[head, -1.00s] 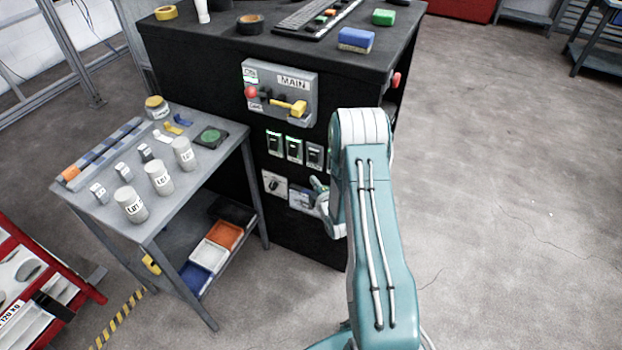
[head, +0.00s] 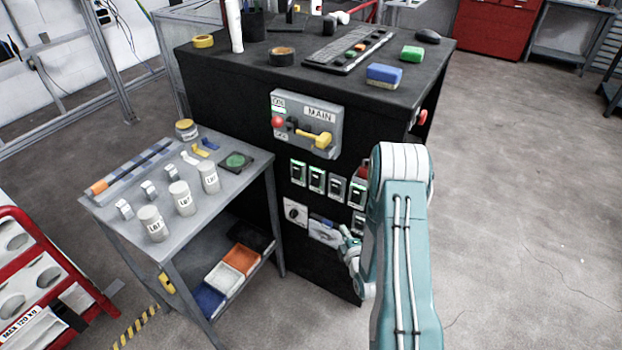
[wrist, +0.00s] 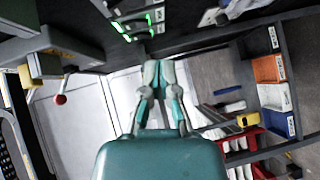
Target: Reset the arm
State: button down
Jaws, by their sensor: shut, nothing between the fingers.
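My teal and white arm (head: 402,250) rises from the bottom of the head view and bends down in front of the black cabinet (head: 232,88). My gripper (head: 346,236) shows partly beyond the arm, by the lower part of the cabinet's front panel. In the wrist view my gripper (wrist: 158,72) is at the centre, its fingertips together and empty. I cannot tell how far the fingertips are from the panel.
The MAIN switch box (head: 308,122) has a yellow handle (head: 316,139). Green-lit switches (head: 317,180) sit below it. A grey side table (head: 130,212) with several white jars stands left. Orange, white and blue trays (wrist: 270,96) lie below. Open floor (head: 520,170) is right.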

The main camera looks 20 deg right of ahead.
jog(key=w+a+r+m+g, duration=0.1)
jog(key=w+r+m, duration=0.1)
jog(key=r, duration=0.4)
jog(key=w+a+r+m+g, duration=0.1)
jog(key=w+a+r+g, duration=0.1)
jog(key=r, duration=0.4)
jog(key=s+a+r+m+g, duration=0.1)
jog(key=s+a+r+m, duration=0.1)
jog(key=r, duration=0.3)
jog(key=s+a+r+m+g, duration=0.1)
jog(key=s+a+r+m, duration=0.1)
jog(key=r, duration=0.4)
jog(key=s+a+r+m+g, duration=0.2)
jog(key=s+a+r+m, duration=0.2)
jog(key=s, duration=0.8)
jog(key=s+a+r+m+g+y, duration=0.1)
jog(key=s+a+r+m+g, duration=0.2)
jog(key=s, duration=1)
jog(key=a+r+m, duration=0.1)
jog(key=a+r, duration=0.2)
jog(key=r, duration=0.1)
jog(key=shift+s+a+r+g+y, duration=0.15)
jog(key=shift+r+g+y, duration=0.05)
jog(key=shift+g+y, duration=0.1)
